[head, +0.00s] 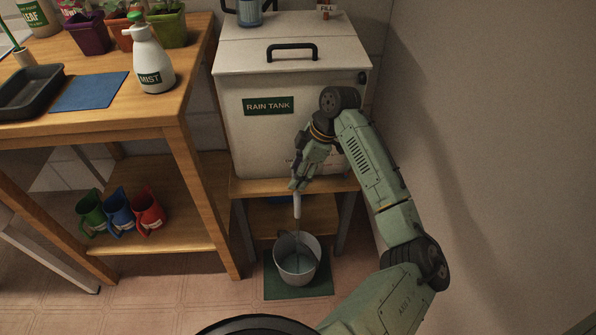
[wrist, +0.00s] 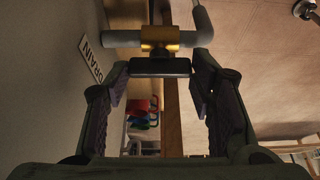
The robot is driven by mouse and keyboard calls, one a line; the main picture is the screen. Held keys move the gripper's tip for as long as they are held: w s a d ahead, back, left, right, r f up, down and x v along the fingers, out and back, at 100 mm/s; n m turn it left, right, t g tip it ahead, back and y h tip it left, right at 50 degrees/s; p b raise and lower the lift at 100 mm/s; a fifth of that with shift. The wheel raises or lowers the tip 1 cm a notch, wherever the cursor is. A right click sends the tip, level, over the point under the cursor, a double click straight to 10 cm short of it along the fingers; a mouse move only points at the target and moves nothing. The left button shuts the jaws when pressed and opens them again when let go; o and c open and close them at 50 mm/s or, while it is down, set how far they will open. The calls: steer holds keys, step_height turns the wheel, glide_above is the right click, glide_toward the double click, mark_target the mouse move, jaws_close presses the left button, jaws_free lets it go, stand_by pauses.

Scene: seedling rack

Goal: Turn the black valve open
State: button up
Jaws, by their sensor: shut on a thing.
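The black valve handle (wrist: 160,67) sits on a brass valve body (wrist: 160,38) in the wrist view, lying lengthwise along the grey pipe (wrist: 120,38). My gripper (wrist: 160,78) is shut on the handle's two ends. In the head view my gripper (head: 297,184) is low at the front of the white rain tank (head: 285,140) and hides the valve. A pale spout (head: 297,205) points down below it. A thin pale streak, seemingly water, runs from the spout into a grey pail (head: 282,262).
The pail stands on a green mat (head: 318,288) on the floor. A wooden bench (head: 185,110) is close on the left, with green, blue and red jugs (head: 120,212) on its lower shelf. A bare wall (head: 490,150) is at the right.

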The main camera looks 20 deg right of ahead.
stand_by(0.3)
steer(key=o, duration=1.2)
steer(key=shift+c, duration=0.2)
steer(key=shift+r, duration=0.1)
steer(key=v, duration=1.2)
